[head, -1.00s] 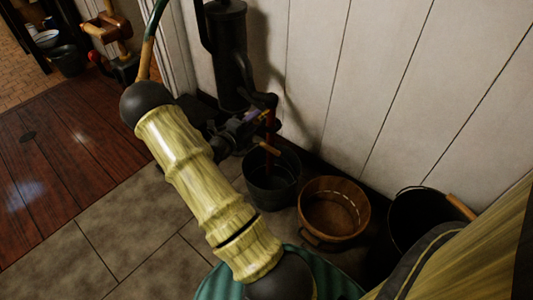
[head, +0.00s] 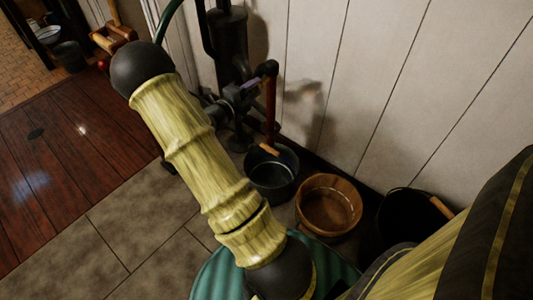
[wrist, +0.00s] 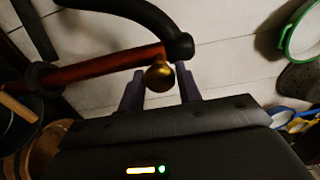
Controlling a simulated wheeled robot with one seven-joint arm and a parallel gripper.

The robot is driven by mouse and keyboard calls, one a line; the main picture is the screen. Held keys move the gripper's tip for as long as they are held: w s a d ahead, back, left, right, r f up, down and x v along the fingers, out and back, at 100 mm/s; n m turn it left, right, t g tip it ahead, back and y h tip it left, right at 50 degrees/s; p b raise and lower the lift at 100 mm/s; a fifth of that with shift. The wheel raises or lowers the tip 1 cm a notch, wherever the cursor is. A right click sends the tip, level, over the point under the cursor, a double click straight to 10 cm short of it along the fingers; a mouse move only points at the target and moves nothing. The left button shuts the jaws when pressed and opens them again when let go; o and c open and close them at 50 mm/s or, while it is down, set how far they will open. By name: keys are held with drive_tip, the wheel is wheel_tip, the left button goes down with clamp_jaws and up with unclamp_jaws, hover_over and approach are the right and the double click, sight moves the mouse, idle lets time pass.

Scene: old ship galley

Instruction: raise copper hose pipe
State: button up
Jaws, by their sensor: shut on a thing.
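The copper hose pipe (head: 270,108) hangs upright from a black curved elbow (head: 266,69) beside the dark hand pump (head: 232,45). Its lower part is over the black bucket (head: 272,178). In the wrist view the reddish pipe (wrist: 100,66) runs left from the black elbow (wrist: 178,45). A brass ball knob (wrist: 159,77) sits by the pipe's elbow end, between the fingers. My gripper (wrist: 160,73) has its purple fingers closed around this knob. In the head view my gripper (head: 246,88) is beside the elbow, partly hidden by my arm.
A wooden tub (head: 328,204) and another black bucket (head: 408,222) stand to the right along the white plank wall (head: 340,60). Tiled floor (head: 115,235) lies clear at the lower left, with dark red planks (head: 70,160) beyond.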

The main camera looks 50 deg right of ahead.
wheel_tip(320, 180, up, 9)
drive_tip(key=p, duration=0.4)
drive_tip(key=shift+r, duration=0.2)
drive_tip(key=o, duration=1.1)
drive_tip(key=shift+f, duration=0.1)
drive_tip(key=a, duration=1.1)
drive_tip(key=shift+s+b, duration=0.3)
drive_tip(key=shift+s, duration=0.15)
drive_tip(key=shift+w+f, duration=0.1)
